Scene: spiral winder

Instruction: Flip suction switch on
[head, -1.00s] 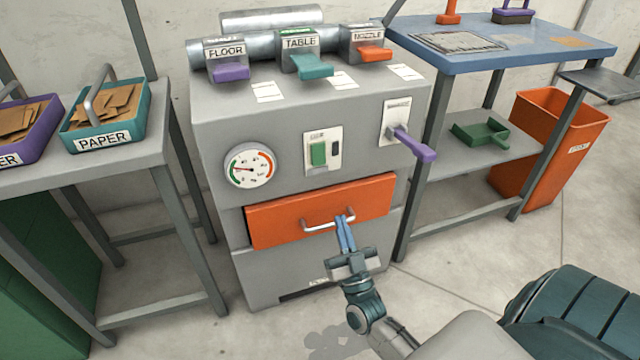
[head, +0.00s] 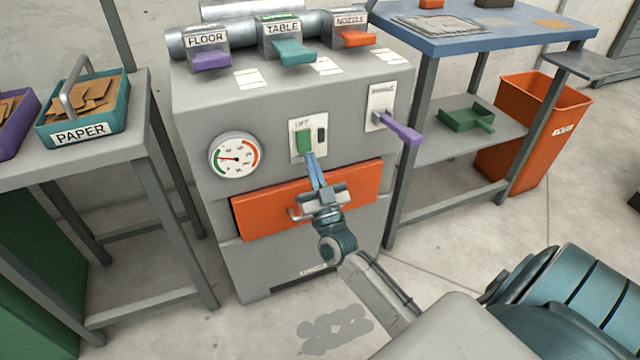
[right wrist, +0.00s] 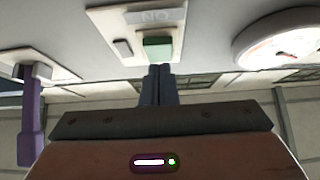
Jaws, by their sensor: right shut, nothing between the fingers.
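The suction machine's switch plate (head: 308,138) is on the grey front panel. It carries a green rocker (head: 304,141) and a small dark piece to its right. My right gripper (head: 311,157) has its blue fingers together and empty, with the tips just below the green rocker in the head view. In the right wrist view, the fingertips (right wrist: 159,68) lie close under the green rocker (right wrist: 157,47); I cannot tell whether they touch. A purple lever (head: 400,129) sticks out to the right of the plate. My left gripper is not in view.
A round gauge (head: 237,158) is left of the switch. An orange drawer (head: 270,212) with a handle is below, behind my gripper. FLOOR, TABLE and NOZZLE levers sit on top. A paper-tray table (head: 105,150) stands left, a blue bench (head: 470,45) right.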

